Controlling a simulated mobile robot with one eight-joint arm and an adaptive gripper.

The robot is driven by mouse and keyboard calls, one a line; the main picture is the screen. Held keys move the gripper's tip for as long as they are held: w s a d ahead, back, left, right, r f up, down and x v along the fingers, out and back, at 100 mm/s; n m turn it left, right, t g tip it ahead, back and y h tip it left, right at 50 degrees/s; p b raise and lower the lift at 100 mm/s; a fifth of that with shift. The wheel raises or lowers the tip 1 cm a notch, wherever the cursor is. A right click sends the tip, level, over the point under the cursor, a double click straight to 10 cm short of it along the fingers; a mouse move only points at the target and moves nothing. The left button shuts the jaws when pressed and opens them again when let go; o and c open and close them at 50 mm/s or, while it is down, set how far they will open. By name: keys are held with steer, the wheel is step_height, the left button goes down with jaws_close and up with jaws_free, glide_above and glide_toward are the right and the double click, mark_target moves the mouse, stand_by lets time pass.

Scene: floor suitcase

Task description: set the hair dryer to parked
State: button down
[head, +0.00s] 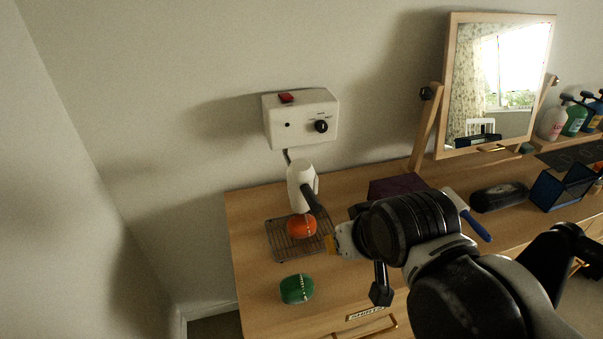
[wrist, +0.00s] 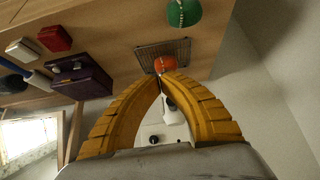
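The hair dryer (head: 300,184) has a white barrel and a dark handle that slants down to the right. Its barrel is upright below the wall unit and above the wire rack, with a dark cord behind it. My gripper (head: 331,242) reaches in from the right at the handle's lower end. In the wrist view, the yellow fingers of my gripper (wrist: 161,77) bow together, with a thin dark piece between their tips, seemingly the handle. The white barrel (wrist: 172,117) shows between the fingers, partly hidden. The white wall unit (head: 300,118) has a red switch and a black knob.
An orange oval object (head: 302,226) sits on the wire rack (head: 283,243); a green one (head: 297,289) lies in front. A purple box (head: 396,186), mirror (head: 494,85), dark case (head: 498,196) and several bottles stand to the right. The wooden top's left front is mostly clear.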

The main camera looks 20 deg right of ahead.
steer(key=c, duration=1.3)
jaws_free()
steer(key=shift+r, duration=0.25)
steer(key=shift+c, duration=0.2)
steer(key=shift+o, duration=0.6)
steer(key=w+r+g+p, duration=0.3)
steer(key=w+r+p, duration=0.3)
steer(key=r+p, duration=0.1)
steer(key=shift+w+y+p, duration=0.15)
steer(key=shift+y+p, duration=0.15)
steer(key=shift+p, duration=0.15)
steer(key=g+y+p, duration=0.2)
steer(key=g+p, duration=0.2)
steer(key=p, duration=0.5)
glide_toward(312, 194)
steer(key=b+x, duration=0.2)
steer(key=x, duration=0.9)
steer(key=shift+f, duration=0.15)
jaws_close()
